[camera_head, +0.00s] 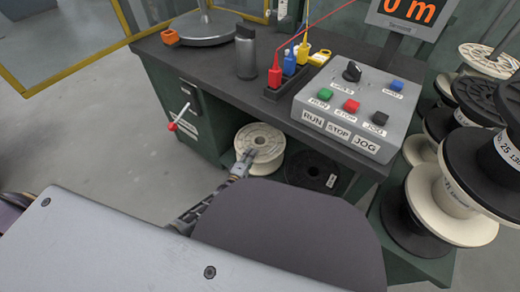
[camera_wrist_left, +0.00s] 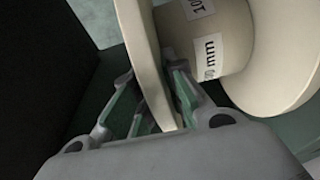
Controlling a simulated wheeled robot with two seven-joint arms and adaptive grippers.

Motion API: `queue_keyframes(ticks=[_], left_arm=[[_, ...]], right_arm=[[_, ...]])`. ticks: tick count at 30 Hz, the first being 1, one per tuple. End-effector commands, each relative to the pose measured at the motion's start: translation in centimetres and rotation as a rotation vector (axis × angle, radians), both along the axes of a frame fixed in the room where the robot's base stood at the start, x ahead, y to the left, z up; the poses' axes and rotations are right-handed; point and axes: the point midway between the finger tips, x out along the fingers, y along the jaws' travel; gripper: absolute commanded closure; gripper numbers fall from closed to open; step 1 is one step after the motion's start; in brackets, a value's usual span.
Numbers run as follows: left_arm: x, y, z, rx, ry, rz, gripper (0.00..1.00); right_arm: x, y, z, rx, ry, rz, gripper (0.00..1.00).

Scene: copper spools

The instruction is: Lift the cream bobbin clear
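The cream bobbin (camera_head: 260,141) is in the open space under the bench, with its round flange and centre hole facing up. In the left wrist view the cream bobbin (camera_wrist_left: 222,45) fills the upper right, with printed white labels on its core. My left gripper (camera_head: 248,160) is at the bobbin's near edge. In the wrist view the left gripper (camera_wrist_left: 155,80) has one finger on each side of one flange, both tips close against it, and looks shut on that flange. My right gripper is not in view.
A black spool (camera_head: 311,170) lies just right of the bobbin under the bench. The dark bench top (camera_head: 215,66) overhangs them, with a control box (camera_head: 350,105) on it. A red-knobbed lever (camera_head: 173,126) sticks out at left. Stacked spools (camera_head: 455,205) stand at right. Floor at left is clear.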

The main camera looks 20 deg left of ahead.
Motion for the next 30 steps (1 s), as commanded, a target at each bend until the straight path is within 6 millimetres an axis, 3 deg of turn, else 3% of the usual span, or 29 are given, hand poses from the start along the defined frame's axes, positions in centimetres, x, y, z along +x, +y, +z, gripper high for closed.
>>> queue_keyframes(ticks=[30], left_arm=[[0.1,0.0,1.1,-0.002,-0.004,0.000,1.00]], right_arm=[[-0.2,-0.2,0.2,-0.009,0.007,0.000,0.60]])
